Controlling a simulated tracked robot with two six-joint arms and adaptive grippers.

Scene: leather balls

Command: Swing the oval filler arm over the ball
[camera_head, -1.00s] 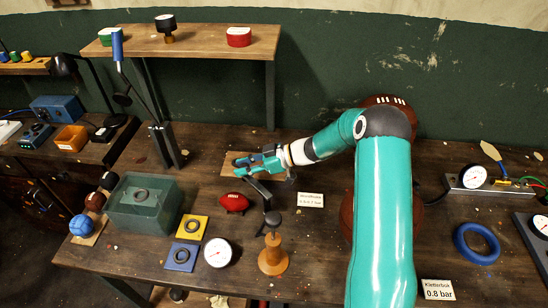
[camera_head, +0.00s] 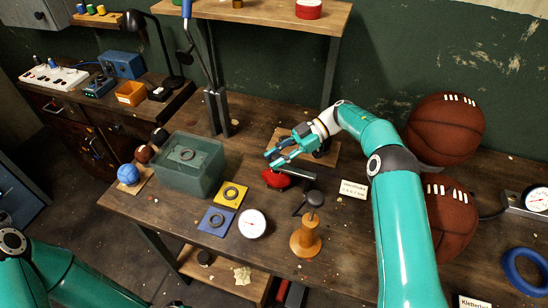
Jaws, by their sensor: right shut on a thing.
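The red oval ball (camera_head: 272,181) lies on the workbench in the head view, its upper part partly covered. The oval filler arm, a dark bar (camera_head: 299,171), runs from my right gripper down to the right, close above the ball's upper right side. My right gripper (camera_head: 275,156) comes in from the right, behind and above the ball, and is shut on the filler arm's far end. The fingers hide the exact grip. I cannot tell whether the bar touches the ball. My left arm shows at the bottom left, but its gripper is out of view.
An orange stand with a dark knob (camera_head: 306,238) and a white gauge (camera_head: 252,223) stand in front. A green translucent bin (camera_head: 188,166) is left, near blue (camera_head: 215,221) and yellow (camera_head: 230,194) plates. Two brown balls (camera_head: 446,128) lie right, beside my right arm.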

